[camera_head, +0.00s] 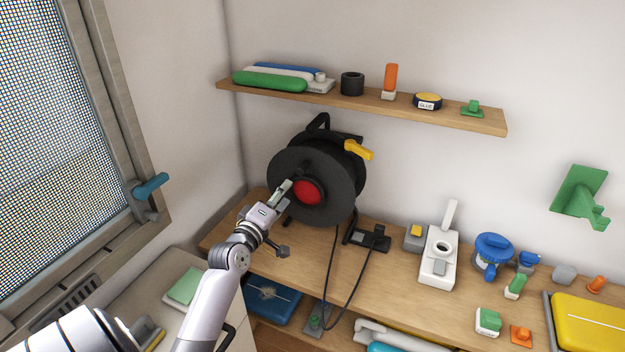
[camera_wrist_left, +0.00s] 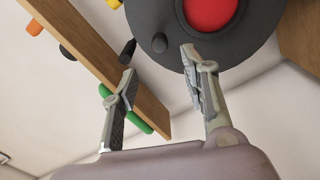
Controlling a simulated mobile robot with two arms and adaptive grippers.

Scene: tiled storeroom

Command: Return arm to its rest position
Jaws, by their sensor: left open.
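My left arm reaches in from the lower left in the head view. Its gripper (camera_head: 285,212) is just in front of the black cable reel (camera_head: 345,188) with a red centre (camera_head: 307,192), which stands on the wooden worktop. In the left wrist view the two fingers (camera_wrist_left: 160,85) are spread apart with nothing between them. The reel (camera_wrist_left: 228,48) and its red centre (camera_wrist_left: 208,12) lie beyond the fingertips. I cannot tell whether a finger touches the reel. My right gripper is not in view.
A window with a blue handle (camera_head: 150,186) is at left. A cable hangs over the worktop's front edge.

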